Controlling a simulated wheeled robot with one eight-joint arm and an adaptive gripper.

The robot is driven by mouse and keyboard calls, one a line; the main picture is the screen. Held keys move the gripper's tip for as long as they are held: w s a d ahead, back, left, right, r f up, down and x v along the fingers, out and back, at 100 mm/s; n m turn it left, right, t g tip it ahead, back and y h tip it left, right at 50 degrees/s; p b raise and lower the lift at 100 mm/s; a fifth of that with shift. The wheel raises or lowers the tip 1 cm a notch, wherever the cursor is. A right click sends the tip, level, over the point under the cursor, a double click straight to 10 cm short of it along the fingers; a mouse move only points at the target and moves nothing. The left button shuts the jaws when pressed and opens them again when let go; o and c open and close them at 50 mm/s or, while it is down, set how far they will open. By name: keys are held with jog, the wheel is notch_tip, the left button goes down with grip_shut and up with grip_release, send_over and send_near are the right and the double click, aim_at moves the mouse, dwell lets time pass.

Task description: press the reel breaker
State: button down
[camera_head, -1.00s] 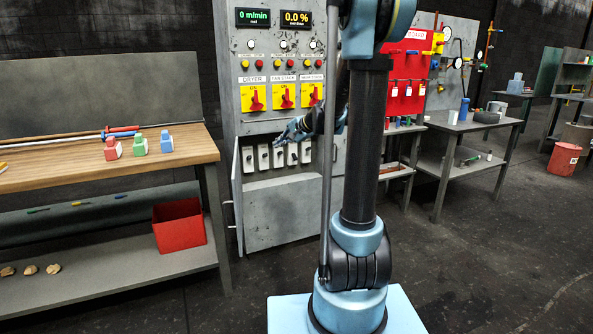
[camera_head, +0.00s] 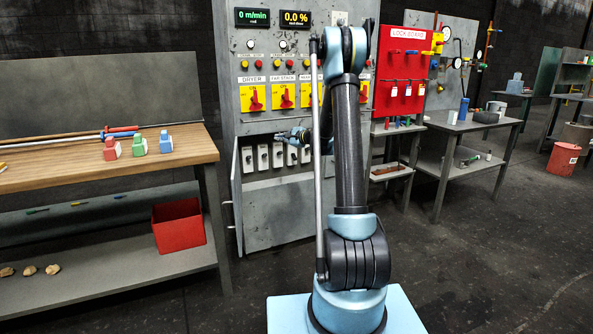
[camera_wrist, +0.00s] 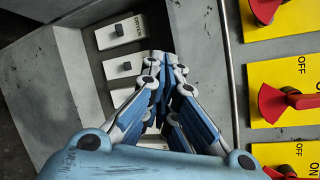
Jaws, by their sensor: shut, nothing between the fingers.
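A row of white breakers (camera_head: 263,158) with dark toggles sits in the open lower recess of the grey cabinet (camera_head: 278,208). I cannot tell which one is the reel breaker; its label is not readable. In the wrist view the end breaker (camera_wrist: 120,32) seems to read "DRYER", with another breaker (camera_wrist: 122,66) beside it. My gripper (camera_head: 280,136) is at the upper edge of the recess, above the middle breakers. In the wrist view my gripper (camera_wrist: 165,62) is shut and empty, its tips near the breakers and hiding those behind. Contact cannot be told.
Yellow plates with red rotary switches (camera_head: 257,97) are just above the recess. The recess door (camera_head: 237,213) hangs open at the left. A wooden bench (camera_head: 60,165) stands left, a red lock board (camera_head: 401,70) right. My arm hides the cabinet's right part.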

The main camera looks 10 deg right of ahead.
jog(key=w+d+f+m+t, duration=0.2)
jog(key=w+f+m, duration=0.2)
jog(key=w+f, duration=0.25)
jog(key=m+t+h, duration=0.2)
jog(key=m+t, duration=0.2)
jog(key=m, duration=0.3)
send_near(294, 157)
jog(key=a+r, duration=0.1)
jog(key=a, duration=0.4)
jog(key=d+f+m+t+h, duration=0.1)
jog(key=d+f+m, duration=0.3)
jog(key=f, duration=0.6)
jog(key=shift+w+f+m+h, duration=0.25)
jog(key=shift+w+m+h, duration=0.1)
jog(key=shift+m, duration=0.25)
jog(key=shift+w, duration=0.1)
jog(key=x, duration=0.9)
jog(key=shift+w+r, duration=0.15)
jog(key=shift+r, duration=0.05)
jog(key=shift+w+r, duration=0.15)
jog(key=shift+r, duration=0.15)
jog(key=shift+s+d+r, duration=0.1)
jog(key=shift+s+r, duration=0.35)
jog(key=shift+r, duration=0.3)
jog(key=shift+s+d+r, duration=0.15)
jog(key=shift+s+r, duration=0.3)
jog(key=shift+r, duration=0.3)
